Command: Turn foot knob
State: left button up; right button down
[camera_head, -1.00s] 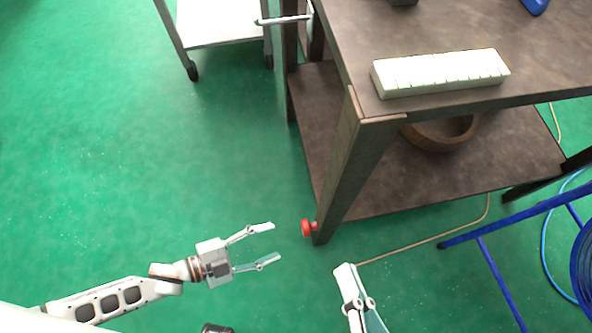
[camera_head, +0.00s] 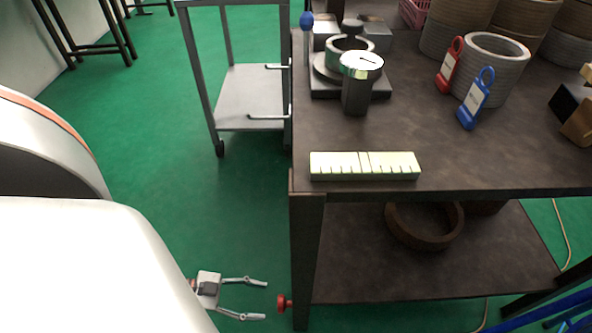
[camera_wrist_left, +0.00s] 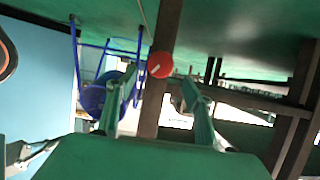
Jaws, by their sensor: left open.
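The red foot knob (camera_head: 284,303) is low on the front left leg of the dark workbench (camera_head: 305,245). My left gripper (camera_head: 258,300) is open and empty just left of the knob, low over the green floor, with its fingers pointing at it. In the left wrist view the round red knob (camera_wrist_left: 160,65) with a pale line on its face shows between the tips of the open left fingers (camera_wrist_left: 161,78). I see no contact. A grey jointed part at the lower left of the wrist view may be my right gripper; its jaws cannot be made out.
A pale graduated block (camera_head: 365,166), a dial gauge (camera_head: 360,75) and red and blue tags stand on the benchtop. A brown ring (camera_head: 425,228) lies on the lower shelf. A grey cart (camera_head: 250,98) stands behind left. Blue tubing (camera_head: 560,312) is at lower right.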

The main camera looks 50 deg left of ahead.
aim_at(281, 303)
pick_arm(q)
jog(key=b+x, duration=0.1)
jog(key=x, duration=0.6)
jog(key=shift+w+d+f+b, duration=0.1)
jog(key=shift+w+d+b, duration=0.1)
jog(key=shift+b, duration=0.2)
pick_arm(e)
jog(key=shift+s+a+m+t, duration=0.2)
jog(key=shift+a+m+t, duration=0.1)
jog(key=shift+a+m, duration=0.85)
pick_arm(q)
jog(key=shift+c, duration=0.2)
pick_arm(e)
jog(key=shift+d, duration=0.1)
pick_arm(q)
jog(key=c, duration=1)
